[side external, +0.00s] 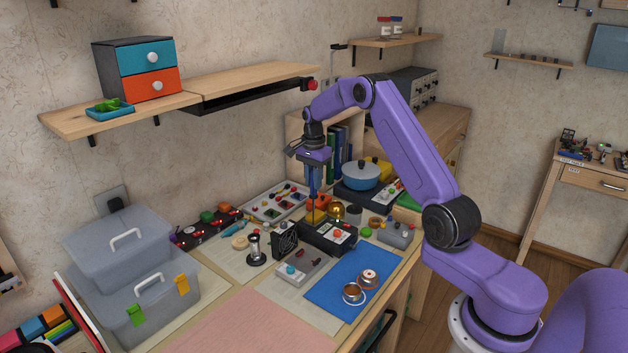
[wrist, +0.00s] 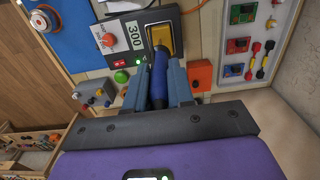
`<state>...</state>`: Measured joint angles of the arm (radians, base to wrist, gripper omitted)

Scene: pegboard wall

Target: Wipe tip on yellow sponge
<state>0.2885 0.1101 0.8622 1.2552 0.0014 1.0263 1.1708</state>
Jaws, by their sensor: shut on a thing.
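My gripper (side external: 315,165) points down over the workbench and is shut on the blue handle of a soldering iron (side external: 313,182). In the wrist view the blue handle (wrist: 158,72) sits between the grey fingers (wrist: 157,88). The iron hangs roughly upright, its lower end at the yellow sponge (wrist: 165,38), which is set in the black soldering station (wrist: 132,36). The station (side external: 328,237) also shows in the side view. The tip is hidden behind the handle in the wrist view, so I cannot tell whether it touches the sponge.
A gold ball-like item (side external: 337,210) stands close behind the station. A small black fan-like box (side external: 285,240) and a grey box with knobs (side external: 302,267) stand nearby. A blue mat (side external: 345,284) with wire spools lies in front. A wooden shelf (side external: 215,87) juts out at the left.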

